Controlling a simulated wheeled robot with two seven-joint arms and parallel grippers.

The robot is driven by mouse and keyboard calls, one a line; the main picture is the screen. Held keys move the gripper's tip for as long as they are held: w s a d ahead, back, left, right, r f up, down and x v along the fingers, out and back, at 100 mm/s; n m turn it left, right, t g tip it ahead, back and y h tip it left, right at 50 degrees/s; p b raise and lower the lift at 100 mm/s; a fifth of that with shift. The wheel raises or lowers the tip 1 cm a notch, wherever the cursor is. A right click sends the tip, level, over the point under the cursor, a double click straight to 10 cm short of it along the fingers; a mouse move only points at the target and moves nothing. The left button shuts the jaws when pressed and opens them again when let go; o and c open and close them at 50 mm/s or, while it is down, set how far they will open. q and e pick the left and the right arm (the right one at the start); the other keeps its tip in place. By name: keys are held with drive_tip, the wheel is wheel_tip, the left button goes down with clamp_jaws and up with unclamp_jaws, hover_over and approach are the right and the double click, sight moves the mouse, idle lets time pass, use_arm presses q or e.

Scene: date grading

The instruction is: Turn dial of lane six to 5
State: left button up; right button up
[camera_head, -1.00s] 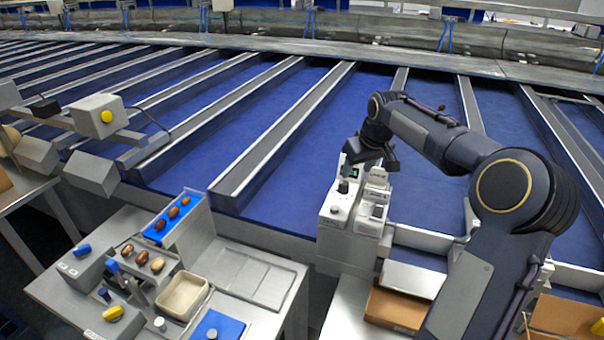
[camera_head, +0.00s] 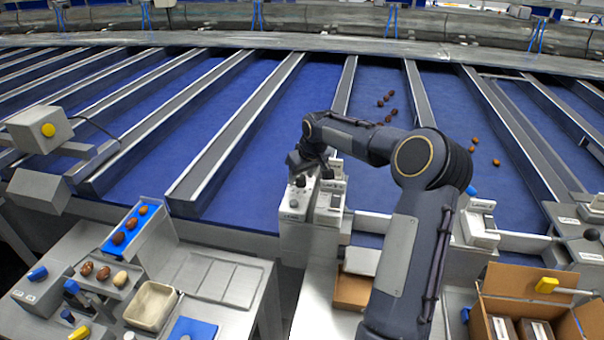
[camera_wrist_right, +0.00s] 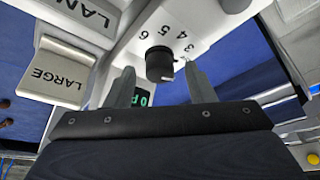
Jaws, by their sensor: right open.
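A black dial (camera_wrist_right: 160,63) sits on a pale control box in the right wrist view, with the numbers 6, 5, 4, 3 and 2 printed around it. Its white mark appears to point toward the 2 and 3 side. My right gripper (camera_wrist_right: 159,72) is open, one finger on each side of the dial; contact cannot be told. In the head view my right gripper (camera_head: 308,166) is at the top of the control box (camera_head: 294,214), partly hiding it. The lane label (camera_wrist_right: 88,14) is cut off after "LAN", so its number is hidden. My left gripper is not in view.
A flap marked LARGE (camera_wrist_right: 58,75) and a partly covered green display (camera_wrist_right: 145,98) are beside the dial. An open carton (camera_head: 550,318) stands at lower right. A beige tray (camera_head: 150,306) and dates (camera_head: 118,238) are at lower left.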

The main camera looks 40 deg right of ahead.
drive_tip(key=c, duration=1)
drive_tip(key=shift+n, duration=0.3)
drive_tip(key=n+y, duration=0.1)
drive_tip(key=n, duration=0.1)
drive_tip(key=n+y, duration=0.1)
drive_tip(key=n, duration=0.1)
drive_tip(key=shift+w+d+n, duration=0.1)
drive_tip(key=shift+d+n, duration=0.1)
drive_tip(key=shift+n, duration=0.2)
drive_tip(key=n+y, duration=0.1)
drive_tip(key=n, duration=0.1)
drive_tip(key=n+g, duration=0.1)
drive_tip(key=n, duration=0.2)
drive_tip(key=shift+w+d+y, duration=0.1)
drive_tip(key=shift+y, duration=0.3)
drive_tip(key=n+g, duration=0.1)
drive_tip(key=n, duration=0.2)
drive_tip(key=n+g+y, duration=0.1)
drive_tip(key=n, duration=0.1)
drive_tip(key=shift+w+n, duration=0.15)
drive_tip(key=shift+n, duration=0.25)
drive_tip(key=n+g, duration=0.1)
drive_tip(key=n, duration=0.3)
drive_tip(key=shift+g, duration=0.4)
drive_tip(key=shift+n, duration=0.4)
